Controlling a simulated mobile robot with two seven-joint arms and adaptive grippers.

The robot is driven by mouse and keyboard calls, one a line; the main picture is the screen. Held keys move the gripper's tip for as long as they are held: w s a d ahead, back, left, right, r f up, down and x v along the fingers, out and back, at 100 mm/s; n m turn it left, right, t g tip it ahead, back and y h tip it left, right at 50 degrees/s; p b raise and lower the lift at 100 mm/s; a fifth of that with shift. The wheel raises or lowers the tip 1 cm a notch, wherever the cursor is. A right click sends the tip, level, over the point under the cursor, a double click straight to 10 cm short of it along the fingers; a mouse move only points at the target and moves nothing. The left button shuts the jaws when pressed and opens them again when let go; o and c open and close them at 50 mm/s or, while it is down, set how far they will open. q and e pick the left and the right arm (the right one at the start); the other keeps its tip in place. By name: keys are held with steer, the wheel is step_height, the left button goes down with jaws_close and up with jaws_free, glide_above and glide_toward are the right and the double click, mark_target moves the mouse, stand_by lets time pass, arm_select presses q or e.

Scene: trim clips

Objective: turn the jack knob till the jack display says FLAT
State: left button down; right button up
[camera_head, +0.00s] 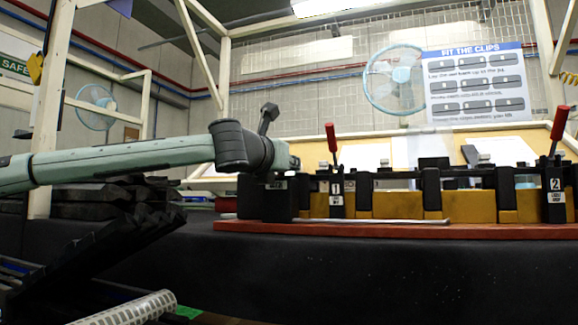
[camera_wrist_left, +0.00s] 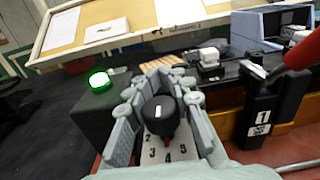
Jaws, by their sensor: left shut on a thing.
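The black jack knob (camera_wrist_left: 161,113) has a white mark on top and stands over a pale dial plate (camera_wrist_left: 168,154) with numbers, among them 2, 3, 4 and 5. My left gripper (camera_wrist_left: 160,88) is shut on the knob, with its grey fingers on both sides of it. In the head view the left gripper (camera_head: 284,160) is at the dark box (camera_head: 265,203) at the fixture's left end, and the arm hides the knob. I cannot make out the jack display or any word on it. My right gripper is in neither view.
A green lamp (camera_wrist_left: 100,82) glows on a dark block left of the knob. A red-handled clamp marked 1 (camera_head: 335,170) stands close to the right, and one marked 2 (camera_head: 556,185) farther right. The yellow fixture (camera_head: 390,204) sits on a red board (camera_head: 400,231).

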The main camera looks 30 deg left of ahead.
arm_select(q)
steer(key=c, duration=1.4)
jaws_free()
steer(key=shift+o, duration=0.2)
steer(key=v, duration=1.2)
steer(key=shift+f, duration=0.1)
